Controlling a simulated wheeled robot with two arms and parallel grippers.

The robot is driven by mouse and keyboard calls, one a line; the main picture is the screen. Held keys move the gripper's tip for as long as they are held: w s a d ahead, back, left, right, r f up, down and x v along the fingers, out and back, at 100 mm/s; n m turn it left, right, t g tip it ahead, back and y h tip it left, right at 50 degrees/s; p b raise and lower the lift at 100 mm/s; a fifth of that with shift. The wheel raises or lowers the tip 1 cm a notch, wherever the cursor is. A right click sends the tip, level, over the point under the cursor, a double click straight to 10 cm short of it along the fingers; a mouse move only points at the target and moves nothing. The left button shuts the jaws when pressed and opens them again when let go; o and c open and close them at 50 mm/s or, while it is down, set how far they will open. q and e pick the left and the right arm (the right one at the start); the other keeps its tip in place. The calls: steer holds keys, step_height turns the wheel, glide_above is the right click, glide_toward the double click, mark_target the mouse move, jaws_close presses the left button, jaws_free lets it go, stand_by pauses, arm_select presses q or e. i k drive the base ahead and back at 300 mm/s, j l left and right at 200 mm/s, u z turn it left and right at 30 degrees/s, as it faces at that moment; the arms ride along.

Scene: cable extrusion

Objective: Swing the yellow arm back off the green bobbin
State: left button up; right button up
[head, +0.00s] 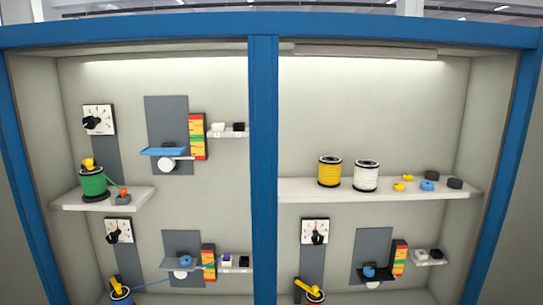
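The green bobbin (93,184) stands upright on the upper left shelf of the blue-framed cabinet, on a dark base. A small yellow arm (89,164) sits over the top of the green bobbin; at this size I cannot tell whether it touches. A green strand runs from the bobbin toward a small orange ball on a grey block (123,195) to its right. Neither of my grippers shows in the head view.
A dial (98,120) is above the green bobbin. A blue tray (164,152) juts out to the right. Yellow (329,172) and white (366,177) spools stand on the right shelf (300,189). The blue post (263,150) divides the cabinet. Another yellow arm (116,285) is lower left.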

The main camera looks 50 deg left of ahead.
mark_target(87, 163)
steer(key=u, duration=2.65)
